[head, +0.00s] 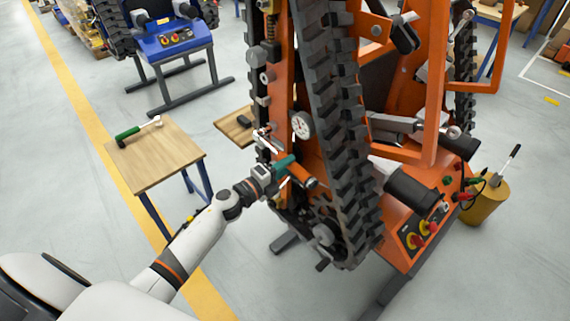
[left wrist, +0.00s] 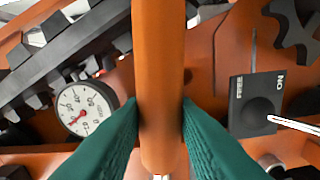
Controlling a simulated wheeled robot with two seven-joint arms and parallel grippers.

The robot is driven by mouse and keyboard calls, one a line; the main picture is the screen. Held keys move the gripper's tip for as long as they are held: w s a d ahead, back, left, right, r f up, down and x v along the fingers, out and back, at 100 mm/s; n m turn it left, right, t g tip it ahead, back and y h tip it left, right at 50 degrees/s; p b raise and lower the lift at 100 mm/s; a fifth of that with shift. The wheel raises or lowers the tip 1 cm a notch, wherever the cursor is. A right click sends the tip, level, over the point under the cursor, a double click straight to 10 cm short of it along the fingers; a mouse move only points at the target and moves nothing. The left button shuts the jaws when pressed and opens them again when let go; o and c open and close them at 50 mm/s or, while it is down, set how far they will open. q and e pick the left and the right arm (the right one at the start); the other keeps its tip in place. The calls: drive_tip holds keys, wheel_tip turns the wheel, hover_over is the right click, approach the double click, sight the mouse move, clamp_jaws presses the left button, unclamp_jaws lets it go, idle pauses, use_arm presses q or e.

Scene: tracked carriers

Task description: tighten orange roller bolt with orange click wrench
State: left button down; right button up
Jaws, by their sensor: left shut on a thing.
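My left gripper (head: 288,166) reaches in from the left to the side of the orange tracked carrier (head: 432,120). Its green fingers are shut on an orange bar-shaped handle, seen in the head view (head: 304,178). In the left wrist view the handle (left wrist: 160,60) runs up and down between the fingers and touches both. It looks like the orange click wrench's handle, but its head is not clearly visible. I cannot make out the orange roller bolt, or whether the wrench sits on it. My right gripper is not in view.
A black rubber track (head: 338,110) stands right of the gripper. A round dial gauge (head: 301,125) is just above it. A wooden table (head: 155,160) with a green-handled tool (head: 137,130) stands left. A blue machine (head: 178,38) is behind.

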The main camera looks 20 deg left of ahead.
use_arm(q)
drive_tip(key=shift+r+n+p, duration=0.6)
drive_tip(key=shift+r+p, duration=0.2)
drive_tip(key=shift+p, duration=0.25)
drive_tip(key=shift+r, duration=0.1)
drive_tip(key=shift+r+n+p, duration=0.6)
drive_tip(key=shift+r+p, duration=0.05)
drive_tip(key=shift+p, duration=0.35)
drive_tip(key=shift+w+a+r+n+p, duration=0.1)
drive_tip(key=shift+a+r+n+p, duration=0.1)
drive_tip(key=shift+r+n+p, duration=1.35)
drive_tip(key=shift+f+m+p, duration=0.15)
drive_tip(key=shift+m+p, duration=0.2)
drive_tip(key=shift+p, duration=0.1)
drive_tip(key=shift+w+a+r+p, duration=0.1)
drive_tip(key=shift+r+p, duration=0.3)
drive_tip(key=shift+p, duration=0.1)
drive_tip(key=shift+w+a+r+n+p, duration=0.15)
drive_tip(key=shift+a+r+n+p, duration=0.15)
drive_tip(key=shift+r+n+p, duration=0.45)
drive_tip(key=shift+w+a+r+n+p, duration=0.1)
drive_tip(key=shift+a+r+n+p, duration=0.3)
drive_tip(key=shift+n+p, duration=0.45)
drive_tip(key=r+n+p, duration=0.1)
drive_tip(key=a+r+n+p, duration=0.1)
drive_tip(key=p, duration=0.1)
drive_tip(key=shift+w+a+r, duration=0.2)
drive_tip(key=shift+w+a, duration=0.1)
drive_tip(key=shift+w, duration=0.05)
